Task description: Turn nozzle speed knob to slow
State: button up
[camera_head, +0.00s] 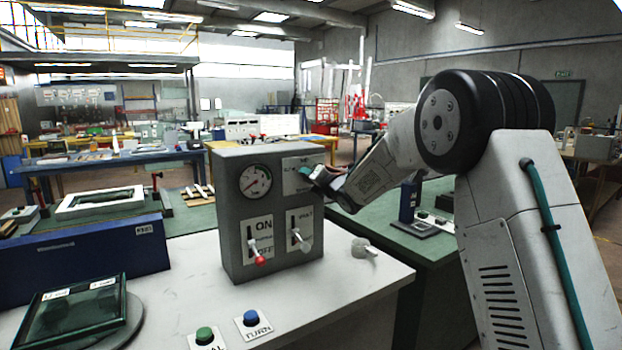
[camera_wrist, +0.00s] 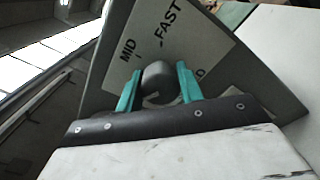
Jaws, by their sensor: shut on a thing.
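The nozzle speed knob (camera_wrist: 156,74) is a dark grey round knob on a white label plate (camera_wrist: 150,40) with "MID" and "FAST" printed on it. Part of another word shows at the right, mostly hidden. My gripper (camera_wrist: 157,85) has its two teal fingers on either side of the knob, shut on it, in the wrist view. In the head view my gripper (camera_head: 306,171) is at the upper right of the grey control box (camera_head: 232,200), in front of the label plate (camera_head: 292,186), and hides the knob. I cannot tell which mark the knob points to.
The box carries a pressure gauge (camera_head: 255,180), a red-tipped lever (camera_head: 260,260) and a white-tipped lever (camera_head: 302,247). Green (camera_head: 204,335) and blue (camera_head: 251,317) buttons and a small grey valve-like part (camera_head: 364,247) are on the white tabletop (camera_head: 330,305). A dark blue case (camera_head: 85,260) stands left.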

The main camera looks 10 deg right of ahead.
jog(key=shift+f, duration=0.15)
jog(key=o, duration=1)
jog(key=v, duration=0.8)
